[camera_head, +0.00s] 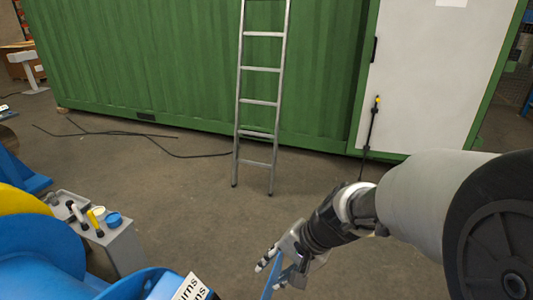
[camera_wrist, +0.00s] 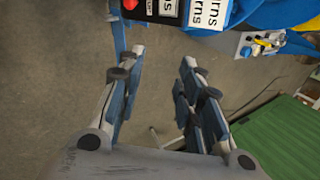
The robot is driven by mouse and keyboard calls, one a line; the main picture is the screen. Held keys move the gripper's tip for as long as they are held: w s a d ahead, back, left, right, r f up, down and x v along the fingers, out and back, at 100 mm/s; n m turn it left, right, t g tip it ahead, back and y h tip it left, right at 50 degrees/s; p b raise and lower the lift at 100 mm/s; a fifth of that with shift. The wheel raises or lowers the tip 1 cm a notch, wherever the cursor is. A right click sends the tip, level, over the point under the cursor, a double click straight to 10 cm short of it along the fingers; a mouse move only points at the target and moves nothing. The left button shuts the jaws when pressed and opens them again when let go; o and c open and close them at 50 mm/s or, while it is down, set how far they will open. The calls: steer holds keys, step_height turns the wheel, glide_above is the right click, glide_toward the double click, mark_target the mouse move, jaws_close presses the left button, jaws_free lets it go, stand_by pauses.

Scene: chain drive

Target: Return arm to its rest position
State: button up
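My gripper (camera_head: 268,266) is at the lower middle of the head view, at the end of my arm, which reaches in from the right. In the wrist view my gripper (camera_wrist: 160,75) shows two fingers spread apart, with bare floor between them. It is open and holds nothing. The fingers point toward a blue machine (camera_wrist: 278,14) at the top of the wrist view. This blue machine also fills the lower left of the head view (camera_head: 40,250). Part of the gripper's lower side is hidden in the head view.
A ladder (camera_head: 258,100) leans on a green container (camera_head: 150,60) with a white door (camera_head: 420,70). A black cable (camera_head: 165,148) lies on the floor. The middle floor is clear.

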steer(key=s+d+r+n+t+h, duration=0.1)
steer(key=s+d+r+n+h, duration=0.1)
steer(key=s+d+r, duration=0.3)
steer(key=s+d+r+n+t+h, duration=0.1)
steer(key=s+d+r+n+h, duration=0.2)
steer(key=s+d, duration=0.4)
steer(key=s+r+n, duration=0.1)
steer(key=s+r, duration=0.1)
steer(key=s, duration=0.3)
steer(key=shift+s, duration=0.25)
steer(key=shift+a, duration=0.1)
stand_by(0.4)
